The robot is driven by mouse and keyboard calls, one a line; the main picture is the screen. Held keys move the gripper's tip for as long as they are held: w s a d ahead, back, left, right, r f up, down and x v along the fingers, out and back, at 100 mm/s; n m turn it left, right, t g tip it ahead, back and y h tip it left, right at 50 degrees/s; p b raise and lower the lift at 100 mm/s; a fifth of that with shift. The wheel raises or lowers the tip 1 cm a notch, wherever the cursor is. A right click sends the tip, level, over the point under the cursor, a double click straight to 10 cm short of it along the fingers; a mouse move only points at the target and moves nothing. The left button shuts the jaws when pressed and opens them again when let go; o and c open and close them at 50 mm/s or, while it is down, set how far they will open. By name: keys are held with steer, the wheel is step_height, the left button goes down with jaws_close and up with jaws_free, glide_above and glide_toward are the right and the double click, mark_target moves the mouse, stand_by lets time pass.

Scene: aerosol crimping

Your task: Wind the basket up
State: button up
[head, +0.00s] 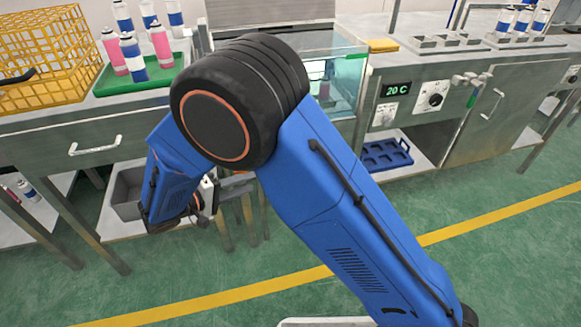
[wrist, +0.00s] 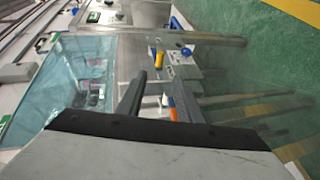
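The glass-walled water tank (head: 347,72) stands behind my arm in the head view, partly covered by it. In the wrist view the tank (wrist: 75,60) fills the left side. Small dark and pinkish shapes (wrist: 95,92) show through its glass; I cannot tell whether they are the basket. My gripper (wrist: 157,78) has its two dark fingers apart, with no held object visible between them. It is in front of the bench. A small yellow part (wrist: 159,59) shows beyond the fingertips; I cannot tell whether it is a winding handle. In the head view my arm hides most of my gripper.
A yellow wire crate (head: 40,55) and a green tray (head: 110,84) with several cans stand on the left bench. A control panel (head: 396,100) reading 20 C is right of the tank. A blue rack (head: 385,153) lies on the shelf below. The green floor in front is clear.

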steer(key=x, duration=1.7)
steer(key=shift+w+d, duration=0.1)
jaws_close()
